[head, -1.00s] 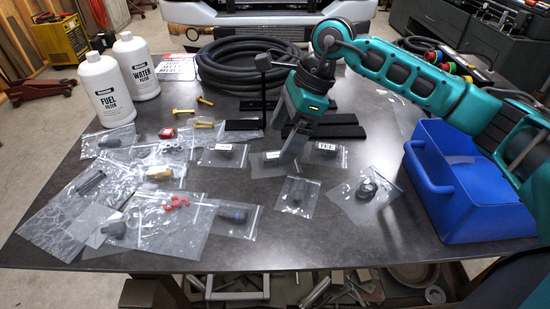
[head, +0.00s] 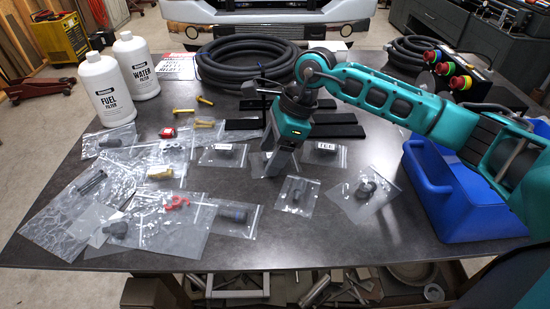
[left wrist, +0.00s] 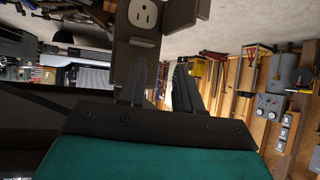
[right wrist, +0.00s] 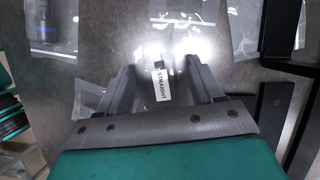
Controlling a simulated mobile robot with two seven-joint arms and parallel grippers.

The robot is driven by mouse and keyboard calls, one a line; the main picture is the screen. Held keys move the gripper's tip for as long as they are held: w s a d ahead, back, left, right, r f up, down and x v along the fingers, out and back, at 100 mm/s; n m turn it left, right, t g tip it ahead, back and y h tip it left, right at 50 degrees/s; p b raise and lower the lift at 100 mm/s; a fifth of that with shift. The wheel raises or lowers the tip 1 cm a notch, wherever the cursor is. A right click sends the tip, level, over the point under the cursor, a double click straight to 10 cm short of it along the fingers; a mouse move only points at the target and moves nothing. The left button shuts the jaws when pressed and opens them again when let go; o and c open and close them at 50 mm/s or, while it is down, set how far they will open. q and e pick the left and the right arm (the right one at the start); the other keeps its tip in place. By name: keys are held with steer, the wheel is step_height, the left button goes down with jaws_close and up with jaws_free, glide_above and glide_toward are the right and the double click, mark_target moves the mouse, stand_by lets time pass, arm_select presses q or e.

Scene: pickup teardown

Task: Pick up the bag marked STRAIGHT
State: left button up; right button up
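The clear bag marked STRAIGHT shows in the right wrist view, its white label (right wrist: 162,85) readable between my right fingers with a dark fitting at the label's end. In the head view the bag (head: 256,172) is mostly hidden behind my right gripper (head: 272,172). My right gripper, also in the right wrist view (right wrist: 160,72), is open, fingers on either side of the label. I cannot tell whether the fingers touch the bag. My left gripper (left wrist: 160,75) is open and empty, facing the room's wall; it is outside the head view.
A bag marked TEE (head: 326,147) lies just right, another labelled bag (head: 222,148) just left. Two bags with dark parts lie in front. Black bars (head: 335,131) lie behind. A blue bin (head: 440,190) stands right, two white bottles (head: 108,95) left. The table's front middle is bare.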

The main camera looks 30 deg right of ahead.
steer(key=c, duration=0.5)
steer(key=shift+r, duration=0.1)
steer(key=shift+c, duration=0.2)
